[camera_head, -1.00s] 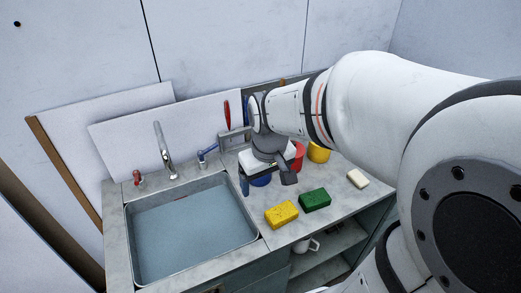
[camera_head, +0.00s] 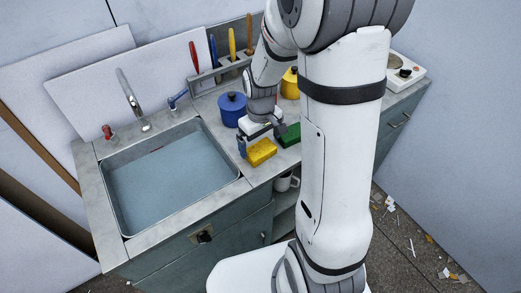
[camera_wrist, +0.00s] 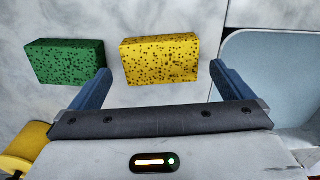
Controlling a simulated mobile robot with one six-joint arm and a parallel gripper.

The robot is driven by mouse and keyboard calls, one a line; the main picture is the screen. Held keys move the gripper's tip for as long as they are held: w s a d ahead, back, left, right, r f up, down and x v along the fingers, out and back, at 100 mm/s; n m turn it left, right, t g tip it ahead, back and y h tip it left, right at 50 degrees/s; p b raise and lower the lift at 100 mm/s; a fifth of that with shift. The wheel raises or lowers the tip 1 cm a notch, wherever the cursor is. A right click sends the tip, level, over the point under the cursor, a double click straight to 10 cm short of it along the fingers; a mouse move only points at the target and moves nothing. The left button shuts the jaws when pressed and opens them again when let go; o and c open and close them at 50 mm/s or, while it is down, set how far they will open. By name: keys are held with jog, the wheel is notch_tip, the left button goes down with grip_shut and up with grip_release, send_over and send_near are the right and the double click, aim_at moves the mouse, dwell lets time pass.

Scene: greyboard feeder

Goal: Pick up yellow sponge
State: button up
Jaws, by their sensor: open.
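The yellow sponge (camera_head: 262,152) lies on the counter just right of the sink, and in the wrist view (camera_wrist: 160,60) it lies ahead of my gripper. My gripper (camera_wrist: 160,84) is open and empty, with one blue finger to each side of the sponge's near edge. In the head view my gripper (camera_head: 263,141) hangs over the counter close above the sponge. I cannot tell how high the fingertips are. The green sponge (camera_wrist: 68,61) lies beside the yellow one, outside the left finger; it also shows in the head view (camera_head: 290,135).
The sink basin (camera_wrist: 270,65) is beside the right finger. A blue pot (camera_head: 232,109) and a yellow pot (camera_head: 290,84) stand behind the sponges. Upright coloured handles (camera_head: 232,43) are at the back. A hot plate (camera_head: 403,68) is at the right.

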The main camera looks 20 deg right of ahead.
aim_at(260, 149)
notch_tip(260, 149, down, 2)
jog(key=shift+f, duration=0.25)
jog(key=shift+c, duration=0.4)
jog(key=c, duration=0.8)
jog(key=shift+r, duration=0.1)
notch_tip(260, 149, up, 10)
jog(key=o, duration=0.4)
jog(key=c, duration=0.4)
